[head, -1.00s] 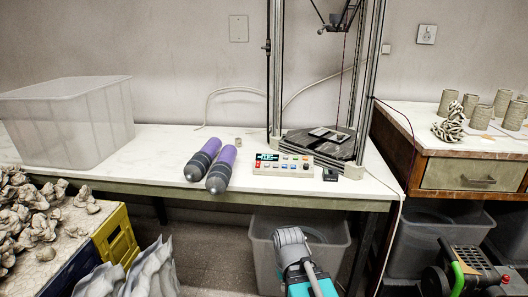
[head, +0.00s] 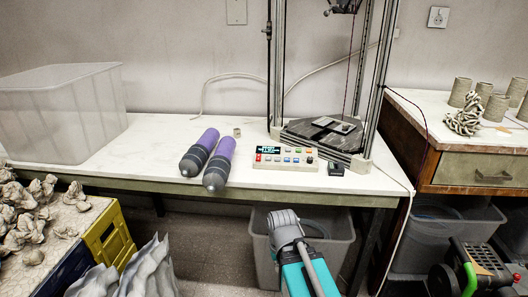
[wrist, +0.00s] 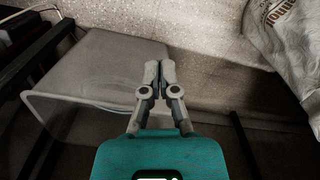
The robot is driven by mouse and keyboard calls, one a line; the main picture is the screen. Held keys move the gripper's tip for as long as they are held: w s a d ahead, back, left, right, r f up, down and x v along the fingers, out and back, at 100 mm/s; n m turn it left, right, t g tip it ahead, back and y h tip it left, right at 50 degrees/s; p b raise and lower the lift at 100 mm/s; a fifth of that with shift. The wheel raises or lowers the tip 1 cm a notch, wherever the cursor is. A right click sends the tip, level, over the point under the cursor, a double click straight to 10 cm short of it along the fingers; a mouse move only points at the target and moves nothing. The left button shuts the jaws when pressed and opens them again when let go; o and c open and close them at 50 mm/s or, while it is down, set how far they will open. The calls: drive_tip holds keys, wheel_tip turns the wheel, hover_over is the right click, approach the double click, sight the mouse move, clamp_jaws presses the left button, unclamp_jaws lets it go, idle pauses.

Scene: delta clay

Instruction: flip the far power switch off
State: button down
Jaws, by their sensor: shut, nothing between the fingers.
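A wall plate with a small dark detail (head: 438,17) is at the upper right of the head view; it could be a switch or a socket. A plain plate (head: 236,11) is at the top edge. A small black box (head: 336,168) sits on the table beside a control panel with coloured buttons (head: 286,158). I cannot tell which of these is the far power switch.
The white table (head: 130,160) holds two purple-and-grey cylinders (head: 215,165), a clear tub (head: 60,115) and a metal-framed machine (head: 372,80). A translucent bin (head: 340,250) stands under it. A wooden bench (head: 450,165) with clay pots is right. A crate (head: 110,240) is lower left.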

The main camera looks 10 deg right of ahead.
drive_tip(key=w+d+r+n+t+y+p, duration=0.1)
drive_tip(key=w+r+n+t+y+p, duration=0.1)
drive_tip(key=w+r+n+p, duration=0.3)
drive_tip(key=w+d+r+n+t+y+p, duration=0.2)
drive_tip(key=w+r+n+p, duration=0.4)
drive_tip(key=r+p, duration=0.8)
drive_tip(key=w+d+r+n+t+y+p, duration=0.2)
drive_tip(key=w+r+n+p, duration=0.3)
drive_tip(key=w+r+p, duration=0.4)
wheel_tip(320, 180, up, 7)
drive_tip(key=shift+w+d+n+t+y, duration=0.3)
drive_tip(key=shift+w+y, duration=0.5)
drive_tip(key=shift+w, duration=0.2)
drive_tip(key=shift+f, duration=0.1)
drive_tip(key=b, duration=0.7)
hover_over(262, 160)
drive_tip(key=s, duration=0.2)
drive_tip(key=f, duration=0.6)
drive_tip(key=shift+w+a+f, duration=0.2)
drive_tip(key=shift+a+f, duration=0.05)
drive_tip(key=shift+f, duration=0.1)
drive_tip(key=shift+w+d+f+b, duration=0.15)
drive_tip(key=shift+w+f+b, duration=0.25)
drive_tip(key=shift+f+b, duration=0.35)
drive_tip(key=shift+w+d+f+b, duration=0.1)
drive_tip(key=shift+w+f+b, duration=0.25)
drive_tip(key=shift+f+b, duration=0.4)
drive_tip(key=shift+f, duration=0.1)
